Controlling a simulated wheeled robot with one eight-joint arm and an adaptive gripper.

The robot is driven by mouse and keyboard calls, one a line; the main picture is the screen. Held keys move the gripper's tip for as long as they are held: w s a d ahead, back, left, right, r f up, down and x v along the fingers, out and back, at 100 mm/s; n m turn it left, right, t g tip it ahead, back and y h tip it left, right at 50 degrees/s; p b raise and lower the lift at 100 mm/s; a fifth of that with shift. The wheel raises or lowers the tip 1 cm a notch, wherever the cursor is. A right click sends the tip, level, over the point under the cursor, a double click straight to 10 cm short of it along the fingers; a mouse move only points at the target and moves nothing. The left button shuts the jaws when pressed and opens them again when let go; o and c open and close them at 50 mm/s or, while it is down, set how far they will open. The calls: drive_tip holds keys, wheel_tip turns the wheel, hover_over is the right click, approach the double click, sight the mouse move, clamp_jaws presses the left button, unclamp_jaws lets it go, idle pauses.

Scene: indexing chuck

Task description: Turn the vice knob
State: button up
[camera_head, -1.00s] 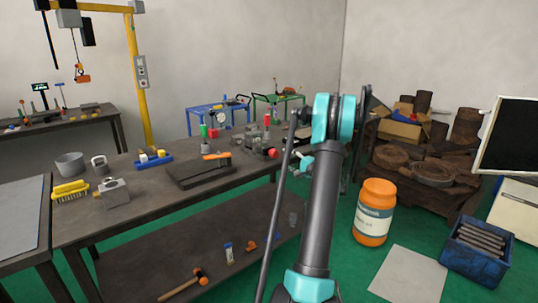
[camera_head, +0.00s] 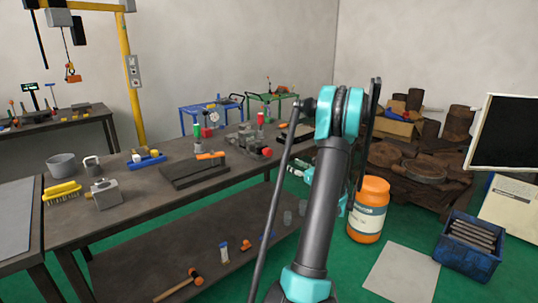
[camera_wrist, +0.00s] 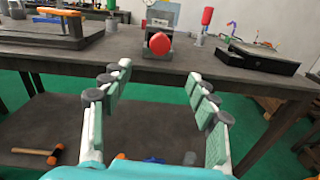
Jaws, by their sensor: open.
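The vice on the bench has a red rounded knob (camera_wrist: 160,43) facing me, at the bench's front edge in the wrist view. In the head view the red knob (camera_head: 265,152) shows small on the grey vice (camera_head: 250,141), left of my arm. My gripper (camera_wrist: 158,72) is open and empty, with its two padded fingers spread wide. In the wrist view the knob appears beyond the fingertips, between them and slightly above, apart from both. In the head view my arm partly hides the gripper.
The bench top (camera_head: 130,206) holds a black plate with an orange-handled tool (camera_head: 210,155) beside the vice. In the wrist view a green-tipped post (camera_wrist: 111,12), a red-tipped post (camera_wrist: 205,22) and a black case (camera_wrist: 257,60) flank it. An orange tub (camera_head: 368,209) stands right of my arm.

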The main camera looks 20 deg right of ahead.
sight(270, 153)
drive_tip(key=x, duration=1.7)
drive_tip(key=shift+f, duration=0.1)
drive_tip(key=shift+c, duration=0.6)
drive_tip(key=c, duration=1)
drive_tip(key=shift+c, duration=0.2)
drive_tip(key=shift+n, duration=0.4)
